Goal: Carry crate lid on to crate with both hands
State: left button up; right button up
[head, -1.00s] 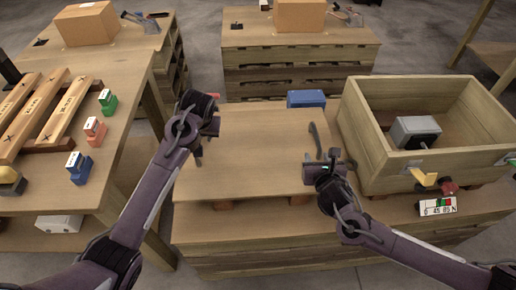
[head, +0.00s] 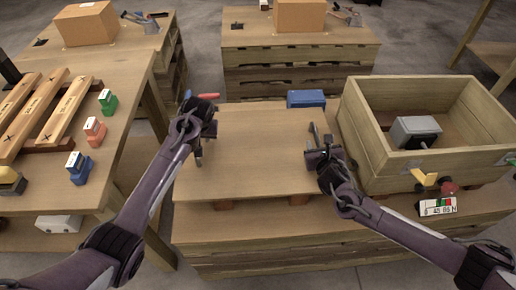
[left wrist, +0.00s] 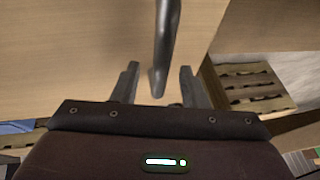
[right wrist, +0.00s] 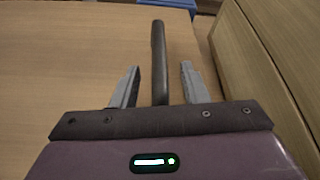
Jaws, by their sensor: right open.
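The crate lid (head: 258,150) is a flat wooden panel lying on the pallet table, left of the crate. The open wooden crate (head: 385,165) holds a grey box. My left gripper (head: 197,155) is at the lid's left edge; the left wrist view shows its open fingers with a dark handle (left wrist: 165,45) between them in the picture. My right gripper (head: 312,143) is at the lid's right edge; its open fingers stand on either side of the other dark handle (right wrist: 158,60) in the right wrist view. Contact with either handle cannot be told.
A blue box (head: 306,98) lies behind the lid. A grey box (head: 415,130) sits inside the crate. A label block (head: 438,207) and yellow and red parts are at the crate's front. A side table (head: 95,165) with planks and coloured blocks stands left.

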pick_arm(q)
jog(key=shift+w+a+f, duration=0.15)
jog(key=shift+w+f, duration=0.1)
jog(key=shift+f, duration=0.35)
pick_arm(e)
jog(key=shift+w+f, duration=0.25)
jog(key=shift+w, duration=0.35)
pick_arm(q)
jog(key=shift+c, duration=0.4)
pick_arm(e)
jog(key=shift+c, duration=0.4)
pick_arm(q)
grip_shut()
pick_arm(e)
grip_shut()
pick_arm(q)
jog(key=shift+w+r, duration=0.1)
jog(key=shift+r, duration=0.15)
pick_arm(e)
jog(key=shift+w+r, duration=0.1)
jog(key=shift+r, duration=0.1)
